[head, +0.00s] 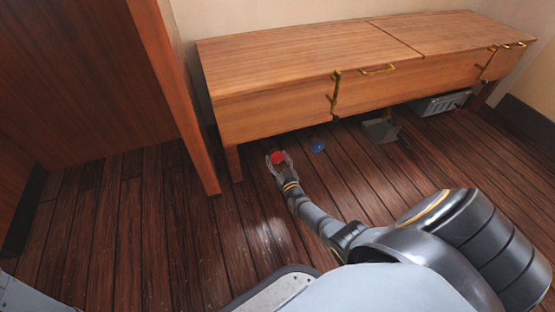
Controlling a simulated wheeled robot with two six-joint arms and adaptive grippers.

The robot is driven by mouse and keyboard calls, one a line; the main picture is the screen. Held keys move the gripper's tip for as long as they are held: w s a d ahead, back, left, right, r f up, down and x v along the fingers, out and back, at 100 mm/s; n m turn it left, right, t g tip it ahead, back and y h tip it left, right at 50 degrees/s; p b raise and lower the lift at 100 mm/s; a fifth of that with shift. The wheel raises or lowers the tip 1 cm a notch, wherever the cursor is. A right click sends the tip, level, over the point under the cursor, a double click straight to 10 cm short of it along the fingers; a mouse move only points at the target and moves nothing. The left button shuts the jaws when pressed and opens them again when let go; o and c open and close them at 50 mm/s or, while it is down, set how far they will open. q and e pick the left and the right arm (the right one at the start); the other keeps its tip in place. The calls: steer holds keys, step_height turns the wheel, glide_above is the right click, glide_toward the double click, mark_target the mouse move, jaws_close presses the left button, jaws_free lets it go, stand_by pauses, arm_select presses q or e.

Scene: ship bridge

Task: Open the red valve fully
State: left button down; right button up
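The red valve (278,157) is a small round red handle low down in front of the wooden bench, near its left leg. My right gripper (279,160) is at the red valve, its fingers around or beside the handle. At this size I cannot tell whether the fingers press on it. A blue valve (318,146) sits a little to the right under the bench's front edge. My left gripper is not in view.
The wooden bench (285,78) with brass latches overhangs the floor behind the valves. A grey pedal-like metal piece (381,130) and a grey box (442,104) are under its right part. A wooden panel (176,95) stands at left. The plank floor (140,235) is clear.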

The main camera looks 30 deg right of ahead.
steer(key=o, duration=0.3)
steer(key=v, duration=1.2)
